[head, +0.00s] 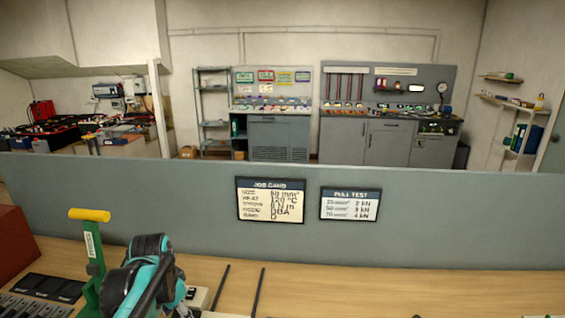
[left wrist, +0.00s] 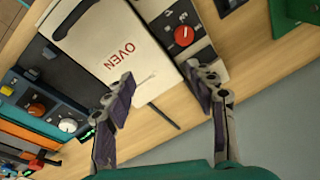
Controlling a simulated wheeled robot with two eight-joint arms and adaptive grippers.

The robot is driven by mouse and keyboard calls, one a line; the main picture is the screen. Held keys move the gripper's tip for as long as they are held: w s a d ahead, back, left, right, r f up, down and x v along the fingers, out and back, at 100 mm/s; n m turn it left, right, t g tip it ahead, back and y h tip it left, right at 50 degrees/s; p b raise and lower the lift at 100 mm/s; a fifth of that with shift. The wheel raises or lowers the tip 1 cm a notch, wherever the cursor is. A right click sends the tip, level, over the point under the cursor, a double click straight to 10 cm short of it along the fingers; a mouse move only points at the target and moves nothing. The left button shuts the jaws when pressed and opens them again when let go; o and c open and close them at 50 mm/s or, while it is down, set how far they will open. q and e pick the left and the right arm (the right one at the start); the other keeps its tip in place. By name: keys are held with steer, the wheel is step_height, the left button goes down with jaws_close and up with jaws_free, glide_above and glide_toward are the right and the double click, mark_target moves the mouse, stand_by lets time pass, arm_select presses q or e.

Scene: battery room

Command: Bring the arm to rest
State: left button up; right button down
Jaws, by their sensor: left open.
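Behind the fingers is a white oven (left wrist: 105,45) marked OVEN, with a panel bearing a red knob (left wrist: 184,35). I cannot tell how far the fingers are from it. My right gripper is in neither view.
A green lever with a yellow handle (head: 90,215) stands close to my left arm. A red box (head: 18,245) is at the left edge. A grey partition (head: 430,215) with two cards closes the bench's back. The wooden bench (head: 420,290) is mostly clear on the right.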

arm_select(q)
steer(key=s+d+f+n+t, duration=0.2)
steer(key=s+d, duration=0.2)
steer(key=s, duration=0.3)
steer(key=s+d+f+n+t+b, duration=0.1)
steer(key=s+d+f+n+t, duration=0.1)
steer(key=s+d, duration=0.3)
steer(key=shift+s+d+f+n+t, duration=0.15)
steer(key=shift+s+d+n+t, duration=0.1)
steer(key=shift+s+n+t, duration=0.55)
